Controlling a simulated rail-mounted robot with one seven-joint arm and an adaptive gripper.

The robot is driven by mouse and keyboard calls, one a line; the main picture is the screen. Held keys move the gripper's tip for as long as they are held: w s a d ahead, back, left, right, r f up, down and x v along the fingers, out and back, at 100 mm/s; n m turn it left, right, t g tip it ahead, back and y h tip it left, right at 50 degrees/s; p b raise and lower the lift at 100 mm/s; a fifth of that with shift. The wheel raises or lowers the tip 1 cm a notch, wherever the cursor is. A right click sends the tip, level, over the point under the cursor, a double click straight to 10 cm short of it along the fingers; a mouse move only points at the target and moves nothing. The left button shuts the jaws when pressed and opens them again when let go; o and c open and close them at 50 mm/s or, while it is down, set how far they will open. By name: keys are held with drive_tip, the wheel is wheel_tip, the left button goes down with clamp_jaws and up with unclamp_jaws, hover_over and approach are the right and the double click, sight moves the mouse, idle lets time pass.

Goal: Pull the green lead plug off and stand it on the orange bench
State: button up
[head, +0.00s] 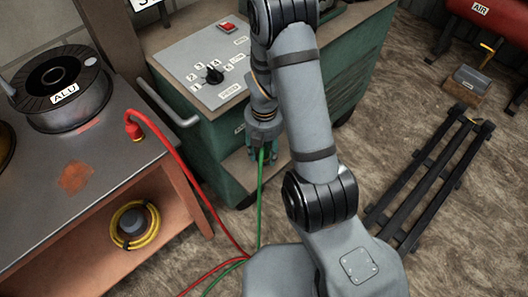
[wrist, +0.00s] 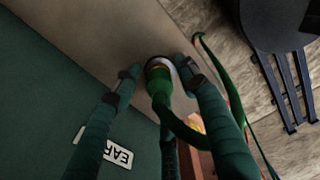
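The green plug (wrist: 159,84) is at the end of the green lead (head: 261,195), between my gripper's fingers in the wrist view. A pale ring shows behind its head at the panel; whether it is still seated cannot be told. My gripper (wrist: 157,75) has its fingers around the plug, with small gaps visible on both sides. In the head view my gripper (head: 262,150) points down at the green cabinet's front, and the plug is hidden there. The orange bench (head: 110,172) has a worn grey top and stands at left.
A yellow coil (head: 135,222) is on the lower shelf. The green cabinet (head: 225,155) has a handle beside the bench. The bench's front top is clear.

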sight(264, 147)
drive_tip(key=o, duration=0.4)
wheel_tip(264, 147, up, 12)
idle(0.7)
